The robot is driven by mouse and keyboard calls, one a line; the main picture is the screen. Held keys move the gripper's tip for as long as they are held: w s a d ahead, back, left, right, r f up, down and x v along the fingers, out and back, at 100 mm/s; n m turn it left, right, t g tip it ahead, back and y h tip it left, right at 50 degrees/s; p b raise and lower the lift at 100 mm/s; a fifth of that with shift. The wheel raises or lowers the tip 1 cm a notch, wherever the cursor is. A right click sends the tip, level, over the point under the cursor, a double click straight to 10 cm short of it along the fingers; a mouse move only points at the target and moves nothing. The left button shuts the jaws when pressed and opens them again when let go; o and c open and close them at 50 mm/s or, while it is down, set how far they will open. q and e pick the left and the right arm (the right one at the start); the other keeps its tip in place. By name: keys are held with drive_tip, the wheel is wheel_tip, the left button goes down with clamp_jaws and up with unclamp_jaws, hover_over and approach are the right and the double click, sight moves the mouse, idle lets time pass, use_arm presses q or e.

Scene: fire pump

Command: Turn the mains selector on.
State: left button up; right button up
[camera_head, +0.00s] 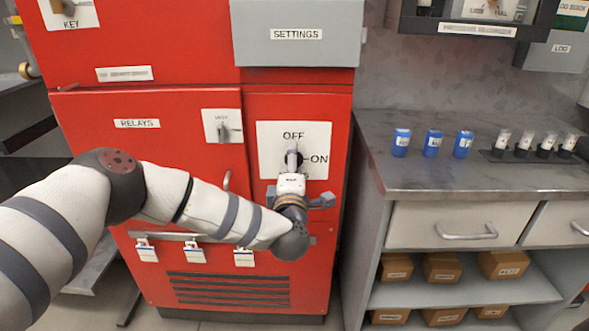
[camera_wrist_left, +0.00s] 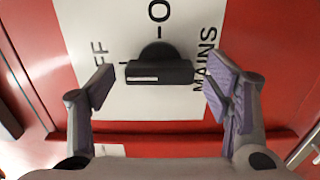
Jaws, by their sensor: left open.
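The mains selector is a black knob (camera_head: 291,158) on a white plate (camera_head: 318,148) on the red cabinet, marked OFF at the top and ON at the right. In the left wrist view the knob (camera_wrist_left: 160,72) shows a bar handle lying in line with the OFF mark, its white line at that end. My left gripper (camera_head: 292,172) is in front of the knob, partly hiding it and the lower plate. In the left wrist view the gripper (camera_wrist_left: 158,88) is open, with one finger beyond each end of the handle. Contact is not visible. My right gripper is not in view.
A grey SETTINGS box (camera_head: 297,33) juts out above the plate. A smaller switch (camera_head: 222,126) is at its left. Several padlocks (camera_head: 194,253) hang below my left arm. A grey counter (camera_head: 480,180) with blue cylinders (camera_head: 432,143) stands at the right.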

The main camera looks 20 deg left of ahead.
use_arm(q)
drive_tip(key=shift+w, duration=0.2)
drive_tip(key=c, duration=1.1)
drive_tip(key=shift+c, duration=0.2)
